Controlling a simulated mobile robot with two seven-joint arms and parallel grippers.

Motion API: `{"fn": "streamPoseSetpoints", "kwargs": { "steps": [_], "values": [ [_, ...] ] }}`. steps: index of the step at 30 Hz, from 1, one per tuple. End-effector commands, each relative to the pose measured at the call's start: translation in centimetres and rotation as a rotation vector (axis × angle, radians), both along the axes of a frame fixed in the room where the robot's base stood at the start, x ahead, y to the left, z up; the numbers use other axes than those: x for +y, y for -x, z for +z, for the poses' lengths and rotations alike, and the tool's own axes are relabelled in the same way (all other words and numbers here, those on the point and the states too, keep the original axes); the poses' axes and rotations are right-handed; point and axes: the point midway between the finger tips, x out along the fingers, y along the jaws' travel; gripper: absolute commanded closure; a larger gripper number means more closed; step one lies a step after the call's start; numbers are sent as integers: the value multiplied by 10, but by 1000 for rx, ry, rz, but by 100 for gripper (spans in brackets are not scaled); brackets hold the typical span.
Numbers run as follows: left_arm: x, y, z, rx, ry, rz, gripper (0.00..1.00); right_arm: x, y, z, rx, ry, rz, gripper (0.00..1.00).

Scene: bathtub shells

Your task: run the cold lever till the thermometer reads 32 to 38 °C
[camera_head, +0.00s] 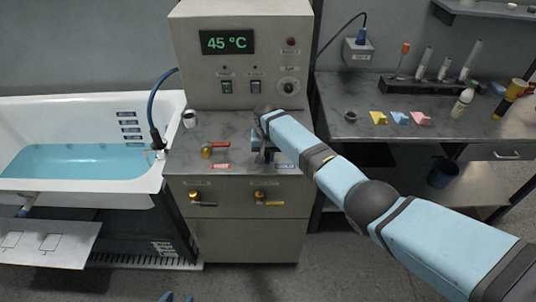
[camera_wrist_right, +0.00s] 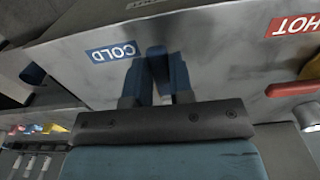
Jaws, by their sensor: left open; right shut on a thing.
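The thermometer display (camera_head: 227,42) on the grey control cabinet reads 45 °C in green digits. My right gripper (camera_head: 264,152) is at the counter by the blue COLD label (camera_head: 285,165), shut on the blue cold lever, which the fingers and wrist mostly hide. In the right wrist view the fingers (camera_wrist_right: 158,88) close around a dark blue piece beside the COLD label (camera_wrist_right: 113,51). The red hot lever (camera_head: 221,144) on its brass base stands to the left. Two bluish tips of my left gripper (camera_head: 178,298) show at the bottom edge, apart and empty.
The white bathtub (camera_head: 95,108) with blue water is at left, a dark blue hose (camera_head: 152,110) at its rim. The right bench (camera_head: 350,125) carries a tube rack, coloured blocks and a bottle.

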Motion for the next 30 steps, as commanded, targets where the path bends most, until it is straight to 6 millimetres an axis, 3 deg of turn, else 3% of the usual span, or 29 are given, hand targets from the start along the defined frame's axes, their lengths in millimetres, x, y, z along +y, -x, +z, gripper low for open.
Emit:
{"fn": "streamPoseSetpoints", "kwargs": {
  "steps": [7, 8, 11, 22, 26, 30],
  "values": [
    [0, 0, 0, 0, 1, 1, 53, 1, -2, 3, -6, -3, -4, 100],
    [0, 0, 0, 0, 1, 1, 53, 1, -2, 3, -6, -3, -4, 74],
    [0, 0, 0, 0, 1, 0, 53, 1, -2, 2, -5, -2, -3, 53],
    [-1, 0, 1, 0, 1, 0, 53, 0, -1, 7, -3, -2, -2, 53],
    [-1, 0, 2, 0, 1, 0, 53, 0, -1, 25, -4, -3, -1, 53],
    [-1, 0, 1, -1, 2, 0, 53, 1, -1, 57, -7, -3, 0, 53]
  ]
}}
